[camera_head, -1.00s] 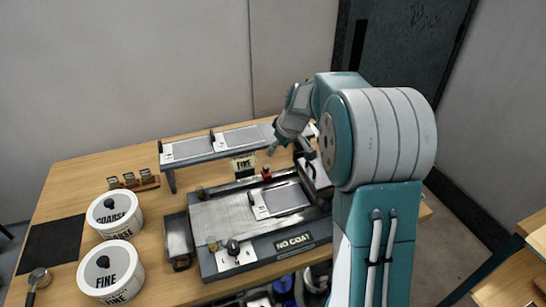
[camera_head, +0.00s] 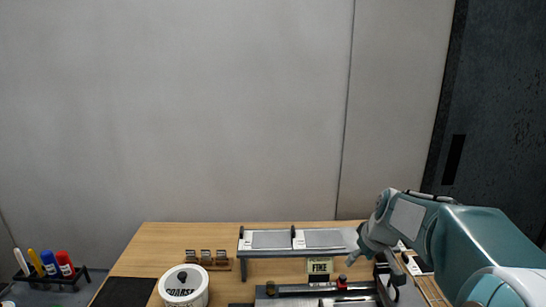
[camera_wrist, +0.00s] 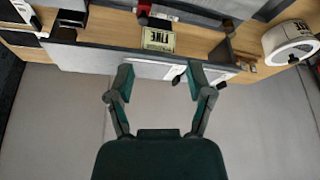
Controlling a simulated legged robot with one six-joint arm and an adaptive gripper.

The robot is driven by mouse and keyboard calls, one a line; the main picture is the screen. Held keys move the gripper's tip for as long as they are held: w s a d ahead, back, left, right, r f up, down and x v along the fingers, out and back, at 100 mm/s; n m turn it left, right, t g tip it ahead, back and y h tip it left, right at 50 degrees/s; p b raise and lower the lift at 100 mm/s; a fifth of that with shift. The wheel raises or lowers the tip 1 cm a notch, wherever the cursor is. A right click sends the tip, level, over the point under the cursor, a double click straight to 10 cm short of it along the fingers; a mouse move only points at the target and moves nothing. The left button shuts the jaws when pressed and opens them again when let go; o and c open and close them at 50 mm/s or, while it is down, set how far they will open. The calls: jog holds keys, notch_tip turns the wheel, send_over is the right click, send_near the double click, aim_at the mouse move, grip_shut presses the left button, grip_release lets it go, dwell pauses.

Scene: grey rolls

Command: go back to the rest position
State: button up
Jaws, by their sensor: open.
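My gripper (camera_wrist: 160,78) shows in the wrist view with its two fingers spread apart and nothing between them. The wrist view looks upside down, with the grey shelf (camera_wrist: 95,48) just beyond the fingertips. In the head view my arm comes in from the lower right. Its teal and grey end is beside the right end of the shelf (camera_head: 262,252), above the worktop. Whether the fingers touch the shelf cannot be told.
Two grey plates (camera_head: 271,240) (camera_head: 322,238) lie on the shelf. A FINE sign (camera_head: 319,267), a dark-framed station (camera_head: 290,291), a COARSE tub (camera_head: 183,287), a small wooden rack (camera_head: 207,262) and a black mat (camera_head: 124,292) are on the wooden table. Markers (camera_head: 50,264) stand at far left.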

jog(key=s+a+r+m, duration=0.1)
jog(key=s+a, duration=0.1)
jog(key=s, duration=0.6)
jog(key=s+a+r+m+h, duration=0.1)
jog(key=s+a, duration=0.1)
jog(key=s, duration=0.7)
jog(key=s+a+r+m+t, duration=0.1)
jog(key=s+a, duration=0.1)
jog(key=s, duration=0.7)
jog(key=shift+s+a+r+m, duration=0.2)
jog(key=shift+a+m, duration=0.2)
